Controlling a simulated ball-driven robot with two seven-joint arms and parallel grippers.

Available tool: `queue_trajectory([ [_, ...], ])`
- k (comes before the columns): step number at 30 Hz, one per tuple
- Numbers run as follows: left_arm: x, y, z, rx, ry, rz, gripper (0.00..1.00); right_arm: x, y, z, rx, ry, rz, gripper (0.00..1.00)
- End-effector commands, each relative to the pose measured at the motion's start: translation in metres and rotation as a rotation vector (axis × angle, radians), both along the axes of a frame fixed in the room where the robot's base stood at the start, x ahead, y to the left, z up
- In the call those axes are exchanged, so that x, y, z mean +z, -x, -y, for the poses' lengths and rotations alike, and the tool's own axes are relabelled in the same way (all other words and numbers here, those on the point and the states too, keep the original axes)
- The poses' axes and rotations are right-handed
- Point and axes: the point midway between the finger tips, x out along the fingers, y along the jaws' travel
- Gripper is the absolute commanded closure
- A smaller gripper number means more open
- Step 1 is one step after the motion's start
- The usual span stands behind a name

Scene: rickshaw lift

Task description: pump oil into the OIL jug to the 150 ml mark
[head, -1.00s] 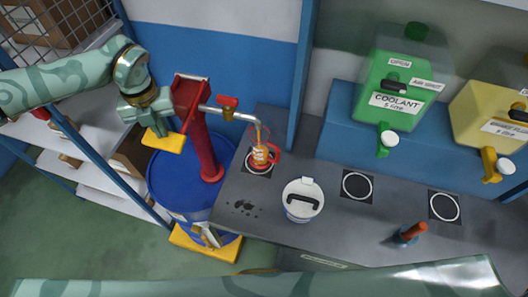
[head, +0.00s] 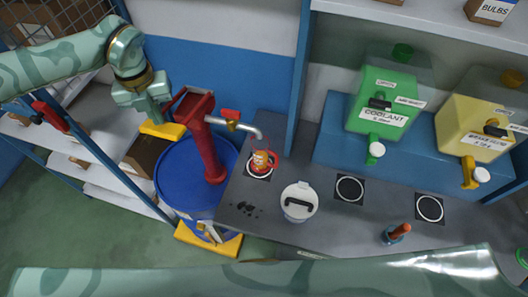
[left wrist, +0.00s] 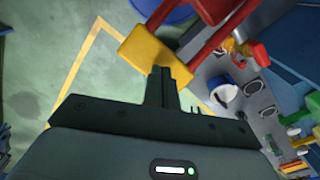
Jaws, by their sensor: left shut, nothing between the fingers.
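The OIL jug (head: 261,161), small and clear with a red handle and orange oil in it, stands under the spout (head: 256,131) of the red pump (head: 207,150). Its level against the marks is too small to read. The pump stands on the blue drum (head: 175,178). My left gripper (head: 157,117) is shut and empty against or just above the pump handle's yellow grip (head: 165,130). In the left wrist view, the closed fingers (left wrist: 165,82) overlap the yellow grip (left wrist: 150,46); contact is unclear. My right gripper is out of view.
A white lidded container (head: 299,203) stands right of the jug. A green coolant jug (head: 385,100) and a yellow jug (head: 478,125) stand on a blue shelf (head: 335,140). An orange-handled tool (head: 397,233) is on the grey bench (head: 340,220). A rack (head: 85,165) is left of the drum.

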Motion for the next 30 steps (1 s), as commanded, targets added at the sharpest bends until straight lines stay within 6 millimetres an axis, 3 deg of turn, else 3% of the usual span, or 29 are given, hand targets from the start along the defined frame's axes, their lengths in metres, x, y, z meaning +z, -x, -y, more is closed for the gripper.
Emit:
queue_trajectory([
  [16,0.002,0.0,0.0,-0.001,0.001,0.001,1.0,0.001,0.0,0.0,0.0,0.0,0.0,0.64],
  [30,-0.019,0.0,0.0,-0.001,0.001,0.001,1.0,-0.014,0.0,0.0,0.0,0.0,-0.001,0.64],
])
